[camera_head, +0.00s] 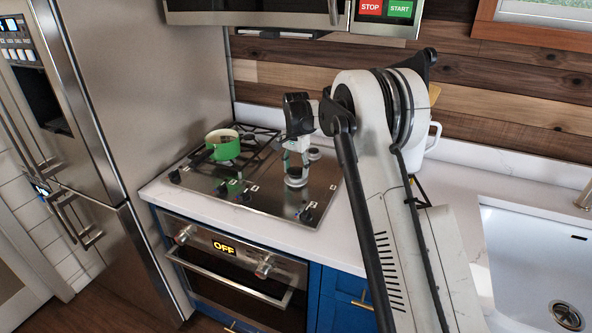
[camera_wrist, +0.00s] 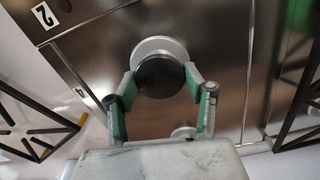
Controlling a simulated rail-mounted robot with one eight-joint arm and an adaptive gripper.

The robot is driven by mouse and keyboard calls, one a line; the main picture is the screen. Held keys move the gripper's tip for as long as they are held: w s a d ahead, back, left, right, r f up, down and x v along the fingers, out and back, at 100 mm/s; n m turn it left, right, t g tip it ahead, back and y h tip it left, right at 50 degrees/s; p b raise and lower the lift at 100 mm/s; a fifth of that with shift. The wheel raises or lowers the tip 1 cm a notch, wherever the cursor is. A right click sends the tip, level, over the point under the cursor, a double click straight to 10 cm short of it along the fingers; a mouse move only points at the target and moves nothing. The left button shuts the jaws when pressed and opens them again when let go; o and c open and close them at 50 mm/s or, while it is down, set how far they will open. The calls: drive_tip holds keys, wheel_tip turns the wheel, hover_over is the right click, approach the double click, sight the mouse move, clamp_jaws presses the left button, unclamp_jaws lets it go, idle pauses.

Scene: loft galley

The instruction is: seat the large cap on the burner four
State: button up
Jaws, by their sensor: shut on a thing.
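My gripper (camera_head: 295,163) points down over the right part of the steel cooktop. In the wrist view my gripper (camera_wrist: 160,84) has its green-padded fingers on both sides of a dark round cap (camera_wrist: 160,78) and is shut on it. A pale metal burner ring (camera_wrist: 158,45) shows behind the cap, off-centre toward the top of the picture. In the head view the cap and the burner (camera_head: 297,182) nearly overlap at the fingertips. I cannot tell whether they touch.
A green pot (camera_head: 223,145) stands on the left of the cooktop (camera_head: 245,205). A smaller burner (camera_wrist: 184,132) lies near the right finger. Control knobs (camera_head: 305,214) line the front. A white pitcher (camera_head: 418,150) stands behind my arm.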

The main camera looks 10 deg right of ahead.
drive_tip(key=shift+f+b, duration=0.55)
drive_tip(key=shift+b, duration=0.15)
idle(0.8)
drive_tip(key=o, duration=1.3)
drive_tip(key=shift+c, duration=0.2)
drive_tip(key=shift+r, duration=0.1)
drive_tip(key=shift+r+p, duration=1.2)
drive_tip(key=shift+r, duration=2.2)
drive_tip(key=shift+r, duration=0.1)
